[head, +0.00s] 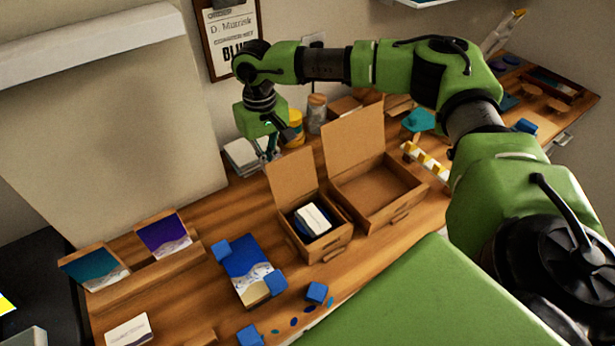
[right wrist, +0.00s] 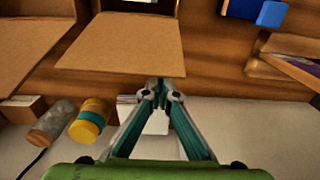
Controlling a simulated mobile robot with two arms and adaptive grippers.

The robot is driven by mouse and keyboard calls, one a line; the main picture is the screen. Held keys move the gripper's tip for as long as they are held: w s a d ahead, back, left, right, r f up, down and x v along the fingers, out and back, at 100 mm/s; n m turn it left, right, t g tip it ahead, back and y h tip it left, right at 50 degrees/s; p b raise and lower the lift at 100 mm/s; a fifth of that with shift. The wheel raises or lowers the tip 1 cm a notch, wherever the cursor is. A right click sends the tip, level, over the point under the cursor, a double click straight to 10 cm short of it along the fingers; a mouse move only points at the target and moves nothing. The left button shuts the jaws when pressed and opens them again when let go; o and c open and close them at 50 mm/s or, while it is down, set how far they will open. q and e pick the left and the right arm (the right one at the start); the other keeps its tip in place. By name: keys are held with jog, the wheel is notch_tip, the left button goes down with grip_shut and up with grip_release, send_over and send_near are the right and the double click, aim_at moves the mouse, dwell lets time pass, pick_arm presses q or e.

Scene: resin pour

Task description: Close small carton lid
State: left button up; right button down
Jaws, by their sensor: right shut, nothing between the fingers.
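The small carton (head: 328,244) stands on the wooden table with its lid (head: 292,175) standing up at the back. A white block (head: 312,217) and something dark blue lie inside it. My right gripper (head: 268,154) is shut and empty, behind the lid and a little to its left. In the right wrist view, the lid (right wrist: 122,43) lies just beyond the shut fingertips (right wrist: 161,92); I cannot tell whether they touch it. My left gripper is not in view.
A larger open carton (head: 405,205) stands close on the right, its lid (head: 353,140) up. A yellow jar (head: 295,127) and a grey jar (head: 317,114) stand behind. A blue picture panel (head: 243,262) with blue corner blocks lies to the left. My arm spans the right side.

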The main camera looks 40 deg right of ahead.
jog(key=shift+r, duration=0.1)
jog(key=shift+s+a, duration=0.1)
jog(key=shift+s, duration=1.25)
jog(key=shift+s+a, duration=0.2)
jog(key=shift+s, duration=2.5)
jog(key=shift+p, duration=0.3)
notch_tip(320, 180, up, 9)
jog(key=p, duration=0.5)
